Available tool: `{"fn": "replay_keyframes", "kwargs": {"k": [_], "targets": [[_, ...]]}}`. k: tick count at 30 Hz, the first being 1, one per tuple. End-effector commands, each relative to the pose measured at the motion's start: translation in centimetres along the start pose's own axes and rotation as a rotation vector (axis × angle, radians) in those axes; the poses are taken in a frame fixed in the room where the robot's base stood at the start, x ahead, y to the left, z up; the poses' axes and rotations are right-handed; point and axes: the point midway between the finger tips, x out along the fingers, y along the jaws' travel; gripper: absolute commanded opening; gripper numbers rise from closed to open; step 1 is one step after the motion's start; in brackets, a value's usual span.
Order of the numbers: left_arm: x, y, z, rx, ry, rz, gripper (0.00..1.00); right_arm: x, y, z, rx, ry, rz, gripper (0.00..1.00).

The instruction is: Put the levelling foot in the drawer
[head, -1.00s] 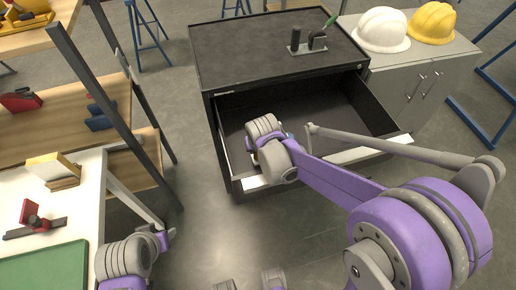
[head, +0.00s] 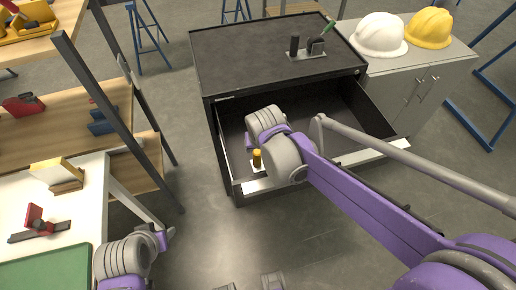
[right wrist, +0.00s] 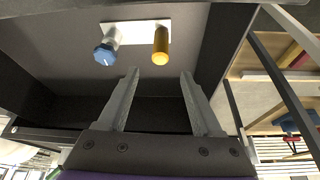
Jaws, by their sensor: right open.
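The open drawer (head: 348,158) sticks out of the dark cabinet. In it stands a small white plate (right wrist: 135,25) with a blue-capped piece on a pale stem (right wrist: 104,52) and a yellow cylinder (right wrist: 161,46). I cannot tell for sure which piece is the levelling foot. The yellow cylinder also shows in the head view (head: 257,158), beside my right wrist; the blue-capped piece is hidden there. My right gripper (right wrist: 158,74) is open and empty, its fingers pointing towards the plate, apart from both pieces. My left arm shows at lower left; its gripper is not visible.
On the cabinet top (head: 245,55) stands a plate with dark pieces (head: 305,52) and a green-tipped item. White (head: 380,35) and yellow (head: 428,27) helmets sit on the grey cabinet at right. A workbench with a green mat (head: 45,268) and a shelf rack stand at left.

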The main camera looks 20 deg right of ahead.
Motion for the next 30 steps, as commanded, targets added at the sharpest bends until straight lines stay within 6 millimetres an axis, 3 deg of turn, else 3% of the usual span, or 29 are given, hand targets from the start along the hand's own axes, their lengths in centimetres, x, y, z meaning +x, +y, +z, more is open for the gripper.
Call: {"fn": "replay_keyframes", "kwargs": {"k": [3, 9, 30], "targets": [[-0.3, 0.0, -0.3, 0.000, 0.002, 0.000, 0.50, -2.3, 0.0, 0.0, -0.001, 0.000, 0.000, 0.67], [-0.5, 0.0, -0.5, 0.000, 0.003, 0.000, 0.50, -4.0, 0.0, 0.0, 0.000, 0.000, 0.001, 0.67], [-0.5, 0.0, -0.4, 0.000, 0.003, 0.000, 0.50, -4.2, 0.0, 0.0, 0.000, 0.000, 0.000, 0.67]]}}
